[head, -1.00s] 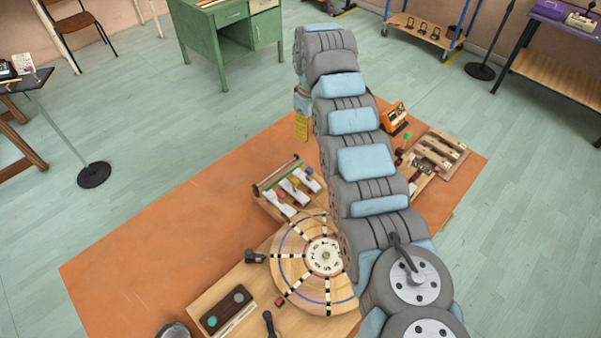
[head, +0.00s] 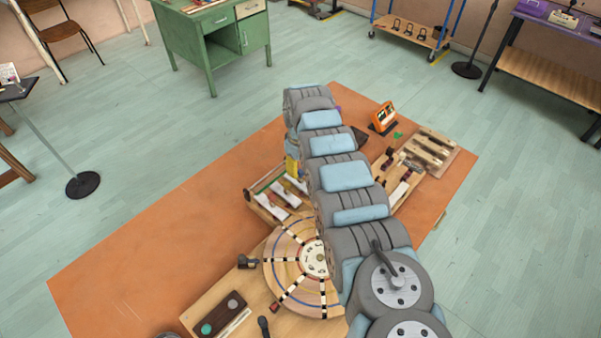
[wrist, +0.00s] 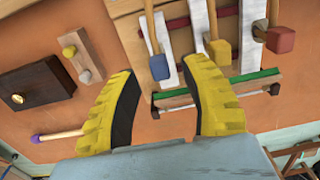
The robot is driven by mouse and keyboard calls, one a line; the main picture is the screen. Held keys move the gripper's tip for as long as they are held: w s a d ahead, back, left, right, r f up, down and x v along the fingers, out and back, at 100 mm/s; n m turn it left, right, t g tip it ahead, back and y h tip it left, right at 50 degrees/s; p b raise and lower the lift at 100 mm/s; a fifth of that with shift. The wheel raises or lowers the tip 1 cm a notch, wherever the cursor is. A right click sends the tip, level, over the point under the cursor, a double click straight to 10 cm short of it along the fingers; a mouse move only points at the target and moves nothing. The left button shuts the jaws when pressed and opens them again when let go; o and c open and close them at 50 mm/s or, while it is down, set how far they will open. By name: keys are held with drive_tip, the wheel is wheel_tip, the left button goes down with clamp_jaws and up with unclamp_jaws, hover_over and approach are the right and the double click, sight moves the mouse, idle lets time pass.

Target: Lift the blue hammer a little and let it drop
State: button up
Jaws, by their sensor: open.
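The blue hammer (wrist: 159,67) has a blue block head on a wooden handle and shows in the wrist view, over a white bar of the hammer rack. My gripper (wrist: 157,72) is open. Its yellow fingers with dark inner pads stand on either side of the blue head in the picture, with a gap to each side. I cannot tell how far above the head they are. A yellow hammer (wrist: 219,52) and a red hammer (wrist: 280,39) are to its right. In the head view, the rack (head: 268,207) is partly hidden by my arm, and the blue head is not clear.
A round wooden dial (head: 290,268) lies in front of the rack. A dark box (wrist: 35,86) and a wooden block with knobs (wrist: 82,55) lie left of the fingers. A purple-tipped mallet (wrist: 55,136) is near the left finger. The orange mat (head: 150,240) is clear at left.

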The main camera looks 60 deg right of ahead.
drive_tip(key=shift+f, duration=1)
drive_tip(key=shift+c, duration=0.2)
clamp_jaws()
